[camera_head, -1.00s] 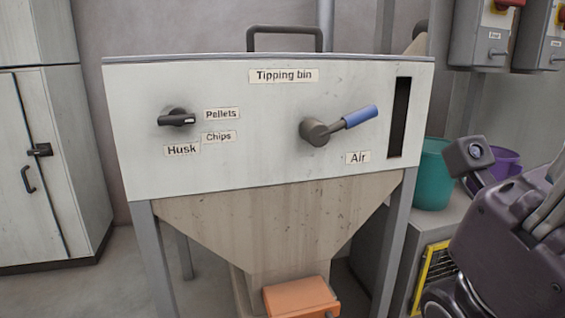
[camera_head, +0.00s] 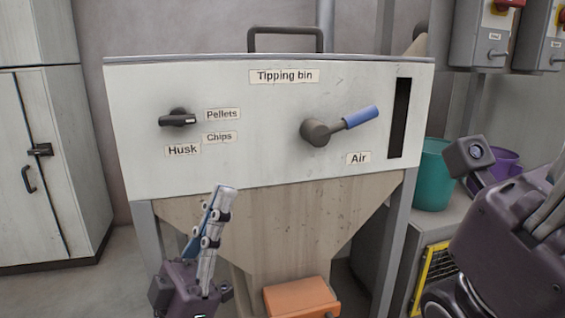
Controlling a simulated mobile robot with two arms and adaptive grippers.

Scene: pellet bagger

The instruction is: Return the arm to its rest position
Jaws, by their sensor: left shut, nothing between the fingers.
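My left gripper (camera_head: 223,190) points upward in front of the lower left of the tipping bin (camera_head: 262,110), with its fingers together and nothing between them. It appears apart from the knob and the lever. A black selector knob (camera_head: 178,118) on the panel lies roughly level, beside the labels Pellets, Chips and Husk. A blue-handled lever (camera_head: 360,117) above the Air label slants up to the right.
An orange box (camera_head: 300,297) sits below the hopper. A teal bucket (camera_head: 433,175) and a purple bucket (camera_head: 506,162) stand at the right. A white cabinet (camera_head: 50,160) stands at the left. Switch boxes (camera_head: 478,45) hang at upper right.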

